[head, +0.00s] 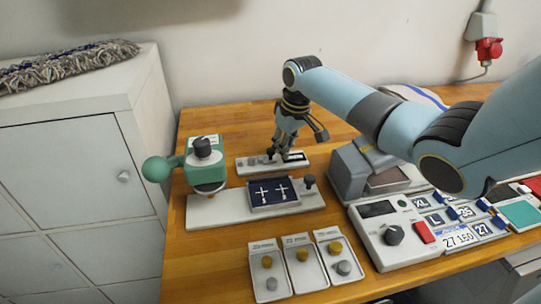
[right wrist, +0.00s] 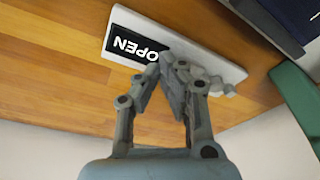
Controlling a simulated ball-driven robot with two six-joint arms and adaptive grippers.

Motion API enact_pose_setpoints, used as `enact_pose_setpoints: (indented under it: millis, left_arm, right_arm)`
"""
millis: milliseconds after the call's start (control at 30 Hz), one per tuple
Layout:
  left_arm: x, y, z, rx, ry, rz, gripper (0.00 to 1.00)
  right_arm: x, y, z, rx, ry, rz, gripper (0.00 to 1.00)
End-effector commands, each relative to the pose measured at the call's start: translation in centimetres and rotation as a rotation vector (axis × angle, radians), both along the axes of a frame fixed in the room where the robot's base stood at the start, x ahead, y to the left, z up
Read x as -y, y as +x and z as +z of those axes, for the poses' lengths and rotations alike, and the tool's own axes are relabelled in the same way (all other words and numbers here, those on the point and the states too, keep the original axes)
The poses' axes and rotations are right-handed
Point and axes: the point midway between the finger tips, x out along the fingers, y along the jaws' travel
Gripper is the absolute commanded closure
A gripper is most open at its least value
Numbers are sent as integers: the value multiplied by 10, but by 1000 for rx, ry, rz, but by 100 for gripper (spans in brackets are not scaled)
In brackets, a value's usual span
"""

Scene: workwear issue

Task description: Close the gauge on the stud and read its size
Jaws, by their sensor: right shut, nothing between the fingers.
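My right gripper (head: 278,156) is shut and empty, with its fingers pointing down over a small white plate (head: 246,165) at the back of the table. In the right wrist view, the shut fingertips (right wrist: 168,62) cover part of the plate (right wrist: 205,62), which carries a black panel reading OPEN (right wrist: 135,47). Small grey pegs (right wrist: 216,86) stand towards its other end. Whether the fingers touch the plate is unclear. Brass and grey studs (head: 295,241) sit in three trays in front. I cannot tell which part is the gauge. My left gripper is out of view.
A grey console (head: 405,245) with a knob and label tiles (head: 457,236) fill the right. Bare wood shows at front left.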

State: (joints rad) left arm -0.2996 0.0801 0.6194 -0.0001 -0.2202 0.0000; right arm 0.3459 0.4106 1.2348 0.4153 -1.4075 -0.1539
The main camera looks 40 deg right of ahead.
Motion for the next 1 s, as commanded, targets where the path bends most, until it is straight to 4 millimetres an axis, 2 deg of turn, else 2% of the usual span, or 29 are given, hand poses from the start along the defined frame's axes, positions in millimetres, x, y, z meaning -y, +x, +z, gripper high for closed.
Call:
enact_pose_setpoints:
  millis: [1000]
  left_arm:
    - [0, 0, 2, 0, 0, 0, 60]
  right_arm:
    - [-14, 8, 0, 0, 1, 0, 100]
